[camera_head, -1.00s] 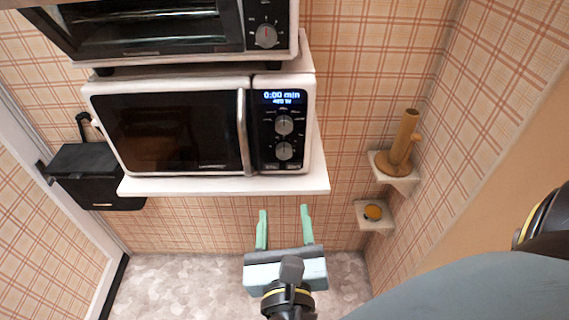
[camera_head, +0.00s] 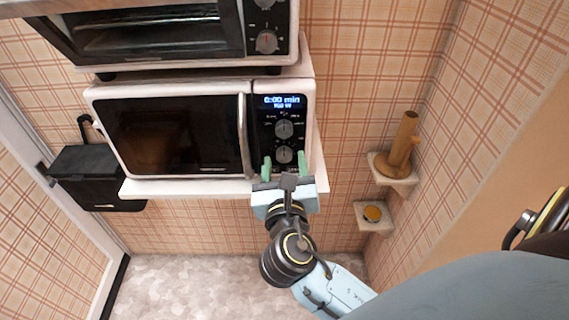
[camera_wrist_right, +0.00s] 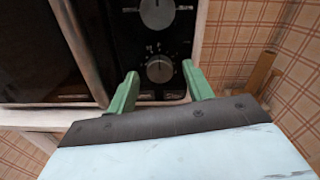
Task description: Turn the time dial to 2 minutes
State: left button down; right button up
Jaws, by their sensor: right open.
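The microwave (camera_head: 170,135) stands on a white shelf with its door shut. Its control panel has a lit blue display, its first digit hard to read, above two round grey dials. The upper dial (camera_head: 284,129) also shows at the top of the right wrist view (camera_wrist_right: 157,12). The lower dial (camera_head: 284,155) appears between my right fingertips in the right wrist view (camera_wrist_right: 160,68). I cannot read which dial is for time. My right gripper (camera_head: 284,164) is open, its green fingers pointing at the lower dial; contact cannot be told. My left gripper is not in view.
A toaster oven (camera_head: 150,28) with its own dials sits above the microwave. The vertical door handle (camera_head: 243,135) is just left of the panel. Small corner shelves at right hold a wooden object (camera_head: 402,145) and a yellow item (camera_head: 373,213). A black box (camera_head: 85,175) hangs at left.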

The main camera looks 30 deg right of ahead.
jog(key=c, duration=1)
jog(key=shift+o, duration=0.2)
